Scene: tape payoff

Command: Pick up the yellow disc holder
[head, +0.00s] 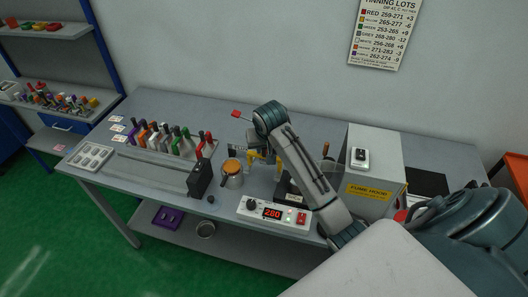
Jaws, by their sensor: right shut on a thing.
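The yellow disc holder (278,165) shows as small yellow parts on the bench top, right of the orange-lidded pot. My right arm comes in from the right and folds down at the wrist. My right gripper (264,156) points down behind the forearm, at the yellow parts, and is shut on the yellow disc holder. The fingertips are small and partly hidden, so I cannot tell whether the holder is clear of the bench. My left gripper is not in view.
A metal pot with an orange lid (232,167) stands just left. A controller reading 280 (272,212) is in front. A rack of coloured-handled tools (165,138) stands left, and a grey fume hood (373,160) right. A red piece (237,114) is behind the gripper.

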